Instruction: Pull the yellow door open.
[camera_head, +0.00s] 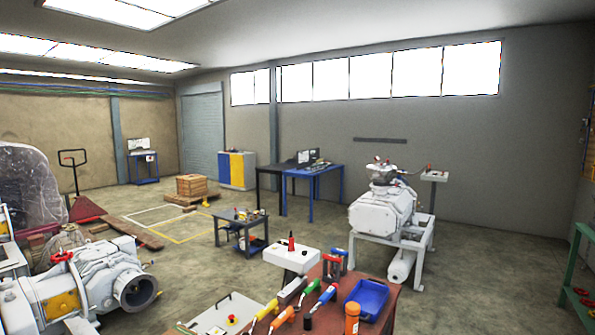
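The yellow door (237,169) is a panel on the front of a low cabinet against the back wall, left of centre and far across the room. A blue panel flanks it on the cabinet's front. The door looks closed, though at this distance a small gap cannot be made out, nor can a handle. Neither of my grippers shows in the head view.
A wooden crate (192,185) on a pallet stands left of the cabinet, and dark and blue tables (312,172) stand right. A small workbench (240,217) is nearer. A brown table (383,318) with tools and white pump machinery (381,212) fill the foreground. Marked floor is open left of centre.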

